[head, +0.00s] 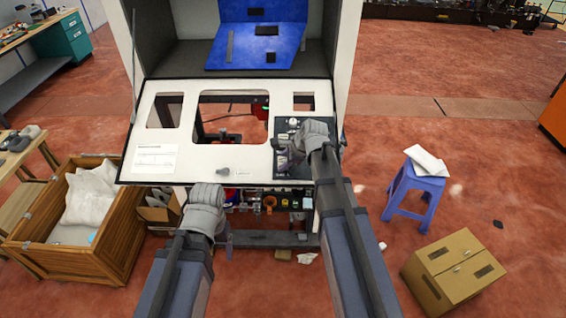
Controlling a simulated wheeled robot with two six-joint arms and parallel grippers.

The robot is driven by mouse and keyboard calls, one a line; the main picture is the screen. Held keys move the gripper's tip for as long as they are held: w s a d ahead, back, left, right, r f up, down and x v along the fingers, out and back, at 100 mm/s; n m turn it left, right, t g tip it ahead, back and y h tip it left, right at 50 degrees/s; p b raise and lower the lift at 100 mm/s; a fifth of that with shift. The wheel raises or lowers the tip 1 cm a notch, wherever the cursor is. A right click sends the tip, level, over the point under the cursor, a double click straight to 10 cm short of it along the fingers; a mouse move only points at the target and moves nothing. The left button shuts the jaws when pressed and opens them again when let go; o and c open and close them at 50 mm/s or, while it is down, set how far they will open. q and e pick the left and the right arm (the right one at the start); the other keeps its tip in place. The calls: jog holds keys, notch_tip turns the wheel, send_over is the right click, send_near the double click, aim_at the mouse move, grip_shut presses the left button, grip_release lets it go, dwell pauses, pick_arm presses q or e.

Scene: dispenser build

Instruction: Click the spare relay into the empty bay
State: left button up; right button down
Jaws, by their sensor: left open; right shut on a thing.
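A white cabinet stands ahead with a tilted white front panel (233,158) that has several cut-outs. A black control section (290,169) with small fittings fills the panel's right side. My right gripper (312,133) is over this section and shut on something. Its own wrist and jaws hide what it holds. My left gripper (206,196) is open in front of the panel's lower edge, left of centre. Below the panel is a row of small coloured parts (270,201). I cannot make out the spare relay or an empty bay at this size.
A blue board (258,47) with black pieces lies in the cabinet's upper part. A wooden crate (118,243) with white bags stands at left. A blue stool (413,193) and a cardboard box (455,270) stand at right. Red floor is clear between stool and cabinet.

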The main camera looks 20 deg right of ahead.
dwell(0.3)
grip_release()
dwell(0.6)
jog(key=shift+r, duration=0.1)
jog(key=shift+p+v, duration=2.65)
jog(key=shift+v, duration=0.3)
